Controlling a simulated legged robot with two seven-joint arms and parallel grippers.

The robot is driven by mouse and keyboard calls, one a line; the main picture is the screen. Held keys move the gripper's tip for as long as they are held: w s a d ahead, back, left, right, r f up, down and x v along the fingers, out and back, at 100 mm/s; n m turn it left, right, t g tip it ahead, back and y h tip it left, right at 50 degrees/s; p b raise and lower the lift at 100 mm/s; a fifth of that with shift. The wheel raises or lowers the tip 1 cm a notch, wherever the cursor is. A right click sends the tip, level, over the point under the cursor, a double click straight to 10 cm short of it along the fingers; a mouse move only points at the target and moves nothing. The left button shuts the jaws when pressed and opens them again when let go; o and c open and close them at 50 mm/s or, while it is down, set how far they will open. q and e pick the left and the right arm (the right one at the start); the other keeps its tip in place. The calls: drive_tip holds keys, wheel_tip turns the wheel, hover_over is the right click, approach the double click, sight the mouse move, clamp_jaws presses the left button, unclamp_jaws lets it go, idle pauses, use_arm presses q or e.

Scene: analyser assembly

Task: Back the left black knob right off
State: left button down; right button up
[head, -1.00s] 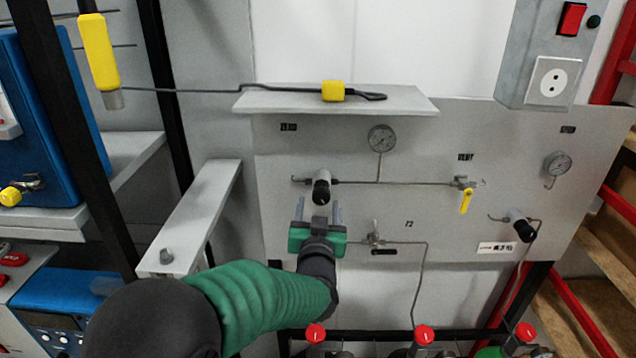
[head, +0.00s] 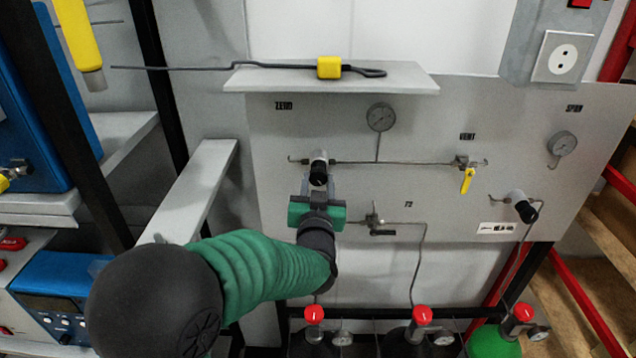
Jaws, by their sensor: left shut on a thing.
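The left black knob (head: 318,167) sits on a grey panel (head: 430,125), under the label ZERO, at the left end of a thin pipe. My left gripper (head: 318,184) comes up from below, its fingers at the knob. It is shut on the knob; the fingertips partly cover the knob's lower part. A second black knob (head: 527,211) is at the right of the panel, under the SPAN label, clear of the gripper. My right gripper is not in view.
A shelf (head: 400,80) above the knob holds a rod with a yellow block (head: 329,67). Gauges (head: 380,117), a yellow-handled valve (head: 467,180) and a black-handled valve (head: 383,232) are on the panel. Red-topped cylinders (head: 421,315) stand below. A grey ledge (head: 205,180) is left.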

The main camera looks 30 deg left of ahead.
use_arm(q)
drive_tip(key=shift+f, duration=0.1)
drive_tip(key=shift+f+n+b, duration=0.15)
drive_tip(key=shift+n+b, duration=0.45)
drive_tip(key=shift+b, duration=0.2)
drive_tip(key=n+b, duration=0.8)
drive_tip(key=b, duration=0.1)
drive_tip(key=shift+d+n, duration=0.1)
drive_tip(key=shift+n, duration=0.2)
drive_tip(key=n+b, duration=0.4)
drive_tip(key=n, duration=0.1)
drive_tip(key=shift+w+b, duration=0.1)
drive_tip(key=shift+b, duration=0.3)
drive_tip(key=n+b, duration=0.2)
drive_tip(key=n, duration=0.2)
drive_tip(key=shift+b, duration=0.3)
drive_tip(key=n+b, duration=0.2)
drive_tip(key=n, duration=0.1)
drive_tip(key=n+b, duration=0.1)
drive_tip(key=shift+r+n, duration=0.25)
drive_tip(key=shift+n, duration=0.05)
drive_tip(key=n+b, duration=0.2)
drive_tip(key=n, duration=0.2)
drive_tip(key=shift+r, duration=0.15)
drive_tip(key=shift+r+n+b, duration=0.2)
drive_tip(key=shift+n+b, duration=0.6)
drive_tip(key=shift+n, duration=0.7)
